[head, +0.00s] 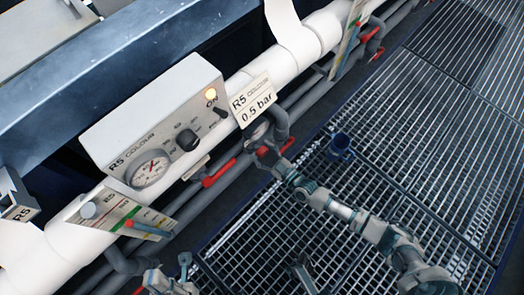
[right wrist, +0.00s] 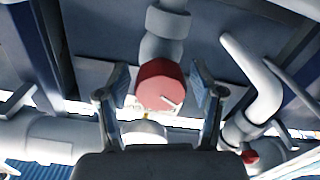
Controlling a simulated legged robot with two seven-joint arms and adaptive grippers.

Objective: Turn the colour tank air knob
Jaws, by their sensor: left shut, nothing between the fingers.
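A grey box labelled R5 COLOUR (head: 155,112) sits on the white pipe, with a pressure gauge (head: 151,169), a black knob (head: 187,140) and a lit lamp by the word ON. A sign reading R5 COLOUR 0.5 bar (head: 252,99) stands right of it. My right gripper (head: 268,152) is just below this sign at the pipework. In the right wrist view a round red knob (right wrist: 160,86) on a grey pipe fitting lies between the open fingers of my right gripper (right wrist: 162,95), with gaps on both sides. My left gripper (head: 168,272) is low at the left, shut and empty.
Red lever handles (head: 219,174) line the grey pipes near my right gripper. Another tag board (head: 125,218) stands at lower left.

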